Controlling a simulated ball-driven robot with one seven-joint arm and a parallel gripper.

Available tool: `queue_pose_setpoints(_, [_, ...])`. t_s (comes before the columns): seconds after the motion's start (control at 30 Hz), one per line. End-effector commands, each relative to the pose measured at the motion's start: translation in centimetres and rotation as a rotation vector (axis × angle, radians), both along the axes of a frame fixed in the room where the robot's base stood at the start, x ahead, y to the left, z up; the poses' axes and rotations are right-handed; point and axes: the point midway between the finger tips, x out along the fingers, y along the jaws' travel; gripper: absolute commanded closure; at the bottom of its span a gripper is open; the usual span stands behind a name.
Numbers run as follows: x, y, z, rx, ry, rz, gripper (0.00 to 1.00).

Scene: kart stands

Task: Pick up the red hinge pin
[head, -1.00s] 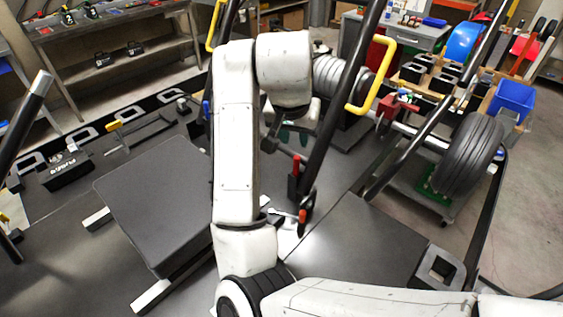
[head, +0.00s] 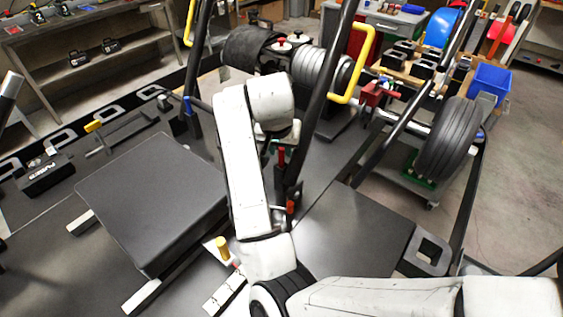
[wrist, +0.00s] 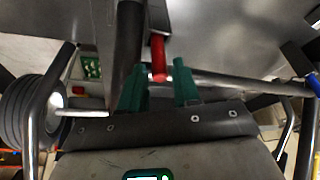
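The red hinge pin (wrist: 158,55) shows in the wrist view as an upright red cylinder beside a dark post. My gripper (wrist: 160,84) has green fingers spread apart. The pin's near end lies between the fingertips in the picture, with a gap on both sides; I cannot tell its depth. In the head view a red upright piece (head: 281,156), apparently this pin, stands just below my wrist, against a black sloping tube. My gripper's fingers are mostly hidden there. A second, smaller red piece (head: 291,206) sits lower on the same tube.
Black kart-stand tubes (head: 322,110) rise close beside my arm. Dark flat plates lie on the left (head: 150,195) and right (head: 355,235). A yellow handle (head: 368,62) and a cart with a black tire (head: 447,140) stand at right. A yellow-topped peg (head: 222,247) is near my arm.

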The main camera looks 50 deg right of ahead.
Motion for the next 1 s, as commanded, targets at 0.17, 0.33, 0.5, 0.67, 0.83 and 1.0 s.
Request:
queue_pose_setpoints(0.17, [0.01,0.00,-0.04,0.000,0.000,0.000,0.68])
queue_pose_setpoints(0.33, [0.00,-0.01,-0.02,0.000,0.000,-0.001,0.83])
queue_pose_setpoints(0.5, [0.00,-0.01,0.00,-0.001,-0.001,-0.001,0.99])
queue_pose_setpoints(0.67, [0.01,-0.01,0.02,-0.001,-0.001,-0.001,1.00])
queue_pose_setpoints(0.83, [0.01,-0.01,0.03,-0.001,-0.001,-0.001,1.00])
queue_pose_setpoints(1.0, [0.02,-0.01,0.05,-0.001,-0.001,-0.001,1.00])
